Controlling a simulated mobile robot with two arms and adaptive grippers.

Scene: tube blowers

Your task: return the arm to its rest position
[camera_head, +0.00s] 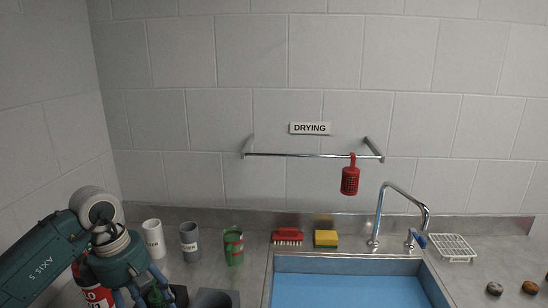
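My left arm (45,262) comes in from the lower left, bent at a pale grey joint. My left gripper (138,293) points down near the bottom edge, left of the sink. Its fingers run toward the bottom edge, and their tips are not clearly visible. A green thing shows beside the fingers, and I cannot tell whether they touch it. My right arm and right gripper are not in view.
A red brush (287,236) and sponge (326,239) lie behind the blue sink (350,291). A red holder (350,181) hangs from the drying rail (300,155).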

